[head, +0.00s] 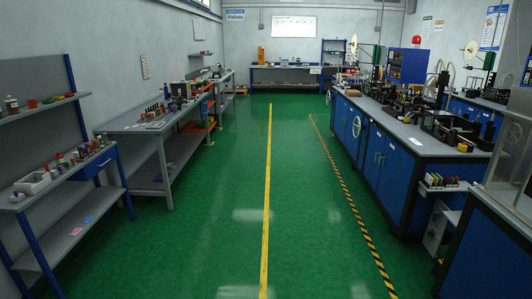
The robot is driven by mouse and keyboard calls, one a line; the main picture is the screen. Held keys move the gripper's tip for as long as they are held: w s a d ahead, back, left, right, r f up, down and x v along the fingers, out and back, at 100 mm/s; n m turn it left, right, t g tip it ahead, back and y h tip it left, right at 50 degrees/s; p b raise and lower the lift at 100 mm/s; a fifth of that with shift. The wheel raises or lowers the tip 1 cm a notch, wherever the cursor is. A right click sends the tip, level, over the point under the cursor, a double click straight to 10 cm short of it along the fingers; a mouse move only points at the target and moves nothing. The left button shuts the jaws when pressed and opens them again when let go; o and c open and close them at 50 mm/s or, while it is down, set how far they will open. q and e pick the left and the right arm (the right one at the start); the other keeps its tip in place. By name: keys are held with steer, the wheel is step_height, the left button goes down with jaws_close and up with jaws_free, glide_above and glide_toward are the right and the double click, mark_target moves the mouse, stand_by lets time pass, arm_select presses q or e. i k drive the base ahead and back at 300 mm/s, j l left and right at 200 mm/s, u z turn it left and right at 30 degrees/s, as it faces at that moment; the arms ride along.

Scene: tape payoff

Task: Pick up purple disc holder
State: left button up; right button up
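I cannot make out a purple disc holder for certain. A cluster of small dark and purplish items (181,91) stands on the grey workbench (130,127) along the left wall, too small to tell apart. Several small coloured items (75,160) stand on the nearer left shelf unit (40,202). A small rack of coloured discs (445,184) is on the end of the blue bench at the right. Neither of my grippers is in view.
The green floor aisle (225,190) is clear, with a yellow line (266,190) down its middle. Blue benches with machines (390,165) line the right side. A transparent-sided enclosure (510,170) stands at the near right. Another bench (285,68) is at the far wall.

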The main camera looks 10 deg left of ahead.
mark_target(168, 108)
steer(key=i+u, duration=0.25)
steer(key=i, duration=3.15)
steer(key=i+l+u, duration=0.1)
steer(key=i, duration=1.6)
steer(key=i+u, duration=0.2)
steer(key=i, duration=0.4)
steer(key=i+u, duration=0.2)
steer(key=i, duration=0.35)
steer(key=i+l+u, duration=0.2)
steer(key=i, duration=0.4)
